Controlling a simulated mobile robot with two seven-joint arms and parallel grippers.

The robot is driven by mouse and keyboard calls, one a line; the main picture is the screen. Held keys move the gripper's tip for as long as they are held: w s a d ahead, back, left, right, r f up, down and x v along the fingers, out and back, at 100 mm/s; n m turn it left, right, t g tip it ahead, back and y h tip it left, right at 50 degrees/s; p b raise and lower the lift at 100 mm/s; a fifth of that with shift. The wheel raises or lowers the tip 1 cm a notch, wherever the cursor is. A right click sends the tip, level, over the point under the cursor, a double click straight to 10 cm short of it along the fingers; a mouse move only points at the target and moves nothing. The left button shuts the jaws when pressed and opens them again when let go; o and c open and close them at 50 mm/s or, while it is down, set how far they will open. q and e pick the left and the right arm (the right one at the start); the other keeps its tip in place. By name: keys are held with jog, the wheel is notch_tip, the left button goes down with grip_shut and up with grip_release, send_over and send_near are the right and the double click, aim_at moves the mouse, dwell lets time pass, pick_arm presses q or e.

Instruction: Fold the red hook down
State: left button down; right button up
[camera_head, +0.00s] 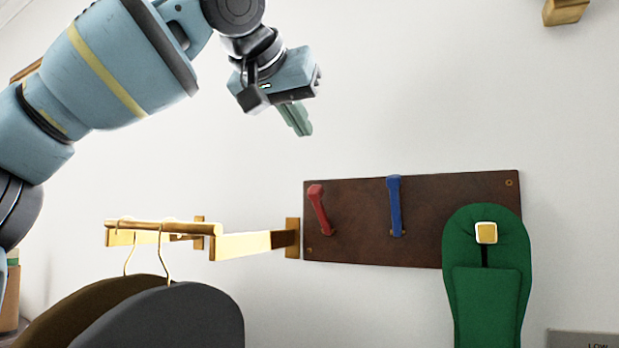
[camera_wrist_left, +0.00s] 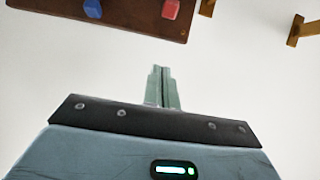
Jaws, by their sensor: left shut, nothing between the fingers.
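The red hook (camera_head: 319,208) is on the left part of a dark brown wall board (camera_head: 355,224). It points up, its head tilted a little left. In the left wrist view, the red hook (camera_wrist_left: 171,9) shows near the top edge beside a blue hook (camera_wrist_left: 92,9). My left gripper (camera_head: 301,128) is above and slightly left of the red hook, apart from it. Its fingers are shut and empty, and in the left wrist view the fingertips (camera_wrist_left: 161,70) are together, below the board. My right gripper is not in view.
A blue hook (camera_head: 395,206) stands upright right of the red one. A green padded item (camera_head: 487,290) hangs at the board's right. A brass rail (camera_head: 165,228) with dark garments on hangers (camera_head: 170,318) is at lower left. The wall above the board is clear.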

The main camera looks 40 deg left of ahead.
pick_arm(q)
jog(key=shift+s+d, duration=0.1)
jog(key=shift+d, duration=0.2)
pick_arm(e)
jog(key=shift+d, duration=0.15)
pick_arm(q)
send_over(317, 187)
jog(key=w, duration=0.2)
jog(key=f, duration=0.4)
jog(key=shift+w+a, duration=0.1)
jog(key=shift+a, duration=0.25)
jog(key=shift+w+f+p, duration=0.1)
jog(key=shift+f+p, duration=0.15)
jog(key=shift+p, duration=0.05)
jog(key=shift+s+d+f+p, duration=0.15)
jog(key=shift+s+f+p, duration=0.1)
jog(key=shift+s+f, duration=0.35)
jog(key=shift+s+d+f+p, duration=0.1)
jog(key=shift+s+f+p, duration=0.2)
jog(key=shift+s, duration=0.35)
jog(key=shift+f, duration=0.4)
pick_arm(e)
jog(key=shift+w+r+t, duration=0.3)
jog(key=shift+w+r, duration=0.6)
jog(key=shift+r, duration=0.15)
